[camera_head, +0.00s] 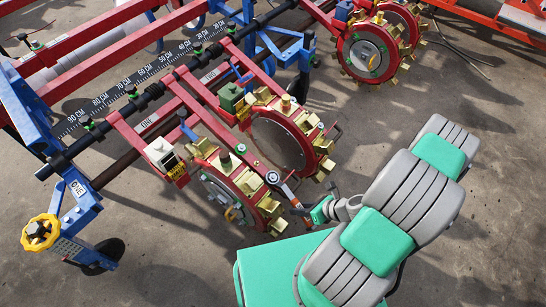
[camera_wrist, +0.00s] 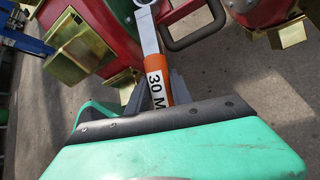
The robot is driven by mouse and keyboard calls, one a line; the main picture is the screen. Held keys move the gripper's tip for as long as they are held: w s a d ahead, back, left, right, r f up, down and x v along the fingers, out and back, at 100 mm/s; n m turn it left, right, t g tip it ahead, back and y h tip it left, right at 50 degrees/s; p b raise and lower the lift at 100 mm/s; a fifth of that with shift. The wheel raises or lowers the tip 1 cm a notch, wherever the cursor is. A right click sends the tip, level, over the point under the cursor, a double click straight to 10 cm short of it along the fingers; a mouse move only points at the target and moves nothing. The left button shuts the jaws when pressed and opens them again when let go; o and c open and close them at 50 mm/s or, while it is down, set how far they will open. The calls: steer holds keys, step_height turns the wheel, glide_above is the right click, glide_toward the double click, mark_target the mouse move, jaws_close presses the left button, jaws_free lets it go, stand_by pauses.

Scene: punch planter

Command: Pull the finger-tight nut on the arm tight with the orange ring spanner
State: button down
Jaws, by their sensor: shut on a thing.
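The orange ring spanner (camera_head: 287,191) has a bright metal ring end and an orange handle with a white label. In the wrist view the spanner (camera_wrist: 157,72) points up the picture, its label reads "30 M", and its ring end is cut by the top edge. My gripper (camera_head: 309,212) is shut on the handle end; in the wrist view my gripper (camera_wrist: 172,92) is largely hidden behind its own green and black housing. In the head view the ring end lies at the red arm beside the punch wheels. The nut is not clearly visible, so I cannot tell whether the ring surrounds it.
A punch wheel (camera_head: 228,197) with brass cups is close left of the spanner, with a second wheel (camera_head: 285,140) behind. A dark loop handle (camera_wrist: 195,28) stands close right of the spanner. A yellow handwheel (camera_head: 40,232) is far left.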

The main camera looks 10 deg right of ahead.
steer(key=shift+w+d, duration=0.2)
steer(key=shift+d, duration=0.05)
steer(key=shift+r, duration=0.15)
steer(key=shift+s+d+r+p, duration=0.2)
steer(key=shift+s+r+p, duration=0.05)
steer(key=shift+r+p, duration=0.4)
steer(key=shift+s+d+r+p, duration=0.15)
steer(key=shift+s+r+p, duration=0.05)
steer(key=shift+r+p, duration=0.45)
steer(key=shift+f, duration=0.1)
steer(key=shift+n, duration=0.3)
